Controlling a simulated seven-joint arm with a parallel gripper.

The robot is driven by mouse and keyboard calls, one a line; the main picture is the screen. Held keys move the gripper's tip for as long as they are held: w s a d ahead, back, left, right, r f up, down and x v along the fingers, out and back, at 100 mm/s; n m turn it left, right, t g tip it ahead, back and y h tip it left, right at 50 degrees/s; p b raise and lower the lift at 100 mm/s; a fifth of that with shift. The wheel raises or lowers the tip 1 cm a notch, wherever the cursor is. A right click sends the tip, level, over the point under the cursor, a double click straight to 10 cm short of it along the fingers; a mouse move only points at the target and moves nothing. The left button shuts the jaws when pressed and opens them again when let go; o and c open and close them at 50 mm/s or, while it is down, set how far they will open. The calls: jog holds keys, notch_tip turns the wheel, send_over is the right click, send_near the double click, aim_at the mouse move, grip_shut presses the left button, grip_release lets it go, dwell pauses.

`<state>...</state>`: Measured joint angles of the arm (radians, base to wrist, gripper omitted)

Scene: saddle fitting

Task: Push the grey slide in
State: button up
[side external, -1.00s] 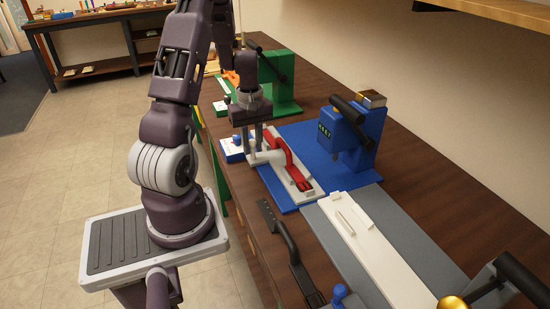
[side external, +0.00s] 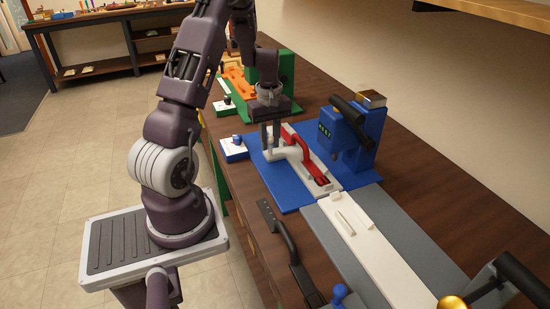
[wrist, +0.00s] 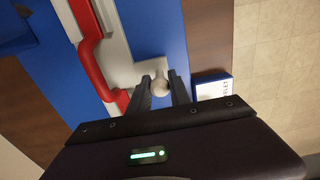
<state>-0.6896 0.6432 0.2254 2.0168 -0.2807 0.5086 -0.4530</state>
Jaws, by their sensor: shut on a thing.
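The light grey slide (side external: 324,166) lies on the blue base plate (side external: 286,190), with a curved red handle (side external: 308,160) along its top. Its grey side arm (side external: 286,152) ends in a rounded knob (wrist: 160,86). My gripper (side external: 269,152) is shut on this knob, with a dark finger on either side of it in the wrist view (wrist: 160,92). The fingers hide part of the knob. In the wrist view, the slide (wrist: 112,42) and the red handle (wrist: 92,60) extend up and left of the fingers.
A blue press (side external: 348,135) with a dark lever and a small display stands right of the slide. A grey plate (side external: 405,225) with a long white bar (side external: 365,245) lies in front. A small blue-and-white box (side external: 234,148) sits left of my gripper. A green fixture (side external: 265,65) stands behind.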

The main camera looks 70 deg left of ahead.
aim_at(291, 149)
jog(key=shift+w, duration=3.35)
jog(key=shift+o, duration=0.7)
jog(key=shift+w, duration=0.1)
jog(key=shift+w+r, duration=0.1)
jog(key=o, duration=0.7)
jog(key=shift+o, duration=0.2)
jog(key=shift+s+r, duration=0.2)
jog(key=shift+r, duration=2.75)
